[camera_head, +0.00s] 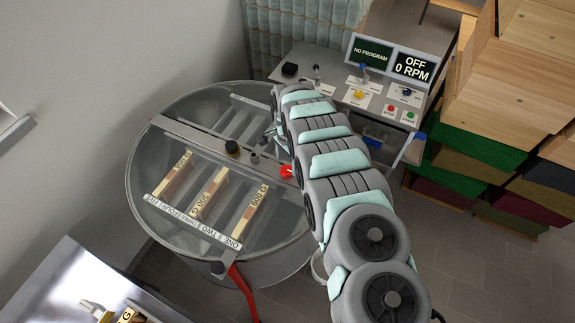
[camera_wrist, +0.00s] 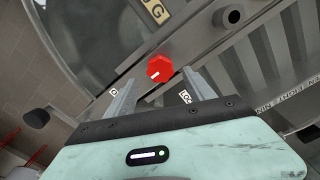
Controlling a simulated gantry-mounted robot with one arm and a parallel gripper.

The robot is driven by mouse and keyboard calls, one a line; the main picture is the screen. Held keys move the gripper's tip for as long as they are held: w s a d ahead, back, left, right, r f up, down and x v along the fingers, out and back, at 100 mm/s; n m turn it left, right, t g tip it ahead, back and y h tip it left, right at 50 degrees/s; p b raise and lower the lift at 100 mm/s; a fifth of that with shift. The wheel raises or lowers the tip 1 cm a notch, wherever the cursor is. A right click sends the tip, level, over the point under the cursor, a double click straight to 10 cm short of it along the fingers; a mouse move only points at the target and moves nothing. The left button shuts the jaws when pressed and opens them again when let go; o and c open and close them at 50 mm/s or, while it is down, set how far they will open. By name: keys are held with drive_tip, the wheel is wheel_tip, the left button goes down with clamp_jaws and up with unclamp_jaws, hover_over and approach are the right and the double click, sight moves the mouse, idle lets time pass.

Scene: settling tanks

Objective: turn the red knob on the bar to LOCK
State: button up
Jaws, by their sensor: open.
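The red knob (camera_wrist: 159,73) sits on the grey bar (camera_wrist: 200,45) across the drum, with a white pointer mark on its face. In the wrist view the mark points toward the lower left. In the head view the knob (camera_head: 287,172) shows beside my arm. My gripper (camera_wrist: 160,88) is open, its two fingers on either side of the knob in the picture. I cannot tell whether they touch it.
The round drum (camera_head: 135,190) has a clear lid, with several labelled frames inside. A black knob (camera_head: 232,147) stands on the bar. A control panel (camera_head: 335,85) reads NO PROGRAM and OFF 0 RPM. Stacked wooden boxes (camera_head: 530,80) stand at the right.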

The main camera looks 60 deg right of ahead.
sight(287, 169)
drive_tip(key=shift+w+d+f, duration=0.1)
drive_tip(key=shift+f, duration=1.5)
drive_tip(key=shift+c, duration=0.2)
clamp_jaws()
